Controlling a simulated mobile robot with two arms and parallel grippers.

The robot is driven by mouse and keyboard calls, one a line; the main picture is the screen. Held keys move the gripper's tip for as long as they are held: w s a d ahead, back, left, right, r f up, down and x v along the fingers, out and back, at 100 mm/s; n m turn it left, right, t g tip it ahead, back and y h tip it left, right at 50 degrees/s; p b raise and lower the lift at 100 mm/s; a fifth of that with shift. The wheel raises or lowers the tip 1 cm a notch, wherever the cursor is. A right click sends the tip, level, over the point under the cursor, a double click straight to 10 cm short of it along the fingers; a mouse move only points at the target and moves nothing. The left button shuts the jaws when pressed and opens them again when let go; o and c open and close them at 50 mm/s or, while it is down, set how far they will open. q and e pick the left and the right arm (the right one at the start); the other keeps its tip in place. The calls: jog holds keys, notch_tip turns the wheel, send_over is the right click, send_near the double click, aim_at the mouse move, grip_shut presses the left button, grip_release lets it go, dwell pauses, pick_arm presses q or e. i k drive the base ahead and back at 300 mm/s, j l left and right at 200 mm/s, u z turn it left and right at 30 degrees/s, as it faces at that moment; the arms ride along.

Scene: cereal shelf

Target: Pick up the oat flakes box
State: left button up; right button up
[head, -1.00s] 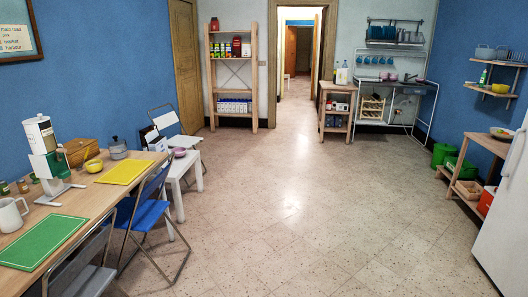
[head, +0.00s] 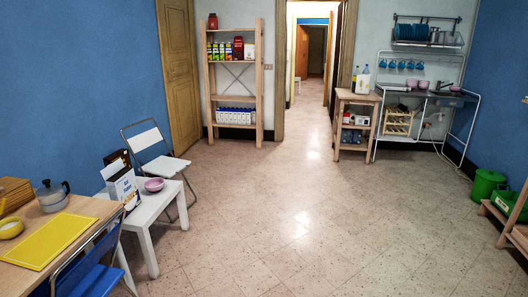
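Neither of my grippers is in the head view. A wooden shelf (head: 207,95) stands against the back wall. Its upper board carries a row of small coloured boxes, among them a dark one (head: 238,48) and a red-and-white one (head: 249,52). A white and dark-blue box (head: 121,184) stands on the low white table (head: 150,207) at the left, with a dark box (head: 117,158) behind it. The labels are too small to read, so I cannot tell which box is the oat flakes.
A folding chair (head: 163,166) stands beside the white table, which also holds a pink bowl (head: 154,185). The wooden table with a yellow board (head: 48,241) is at lower left. A wooden trolley (head: 358,97) stands right of the doorway. The middle floor is clear.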

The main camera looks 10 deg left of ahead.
aim_at(123, 186)
jog(key=i+l+u, duration=0.1)
jog(key=i+u, duration=0.3)
jog(key=i+l+u, duration=0.35)
jog(key=i, duration=0.25)
jog(key=i+l+u, duration=0.8)
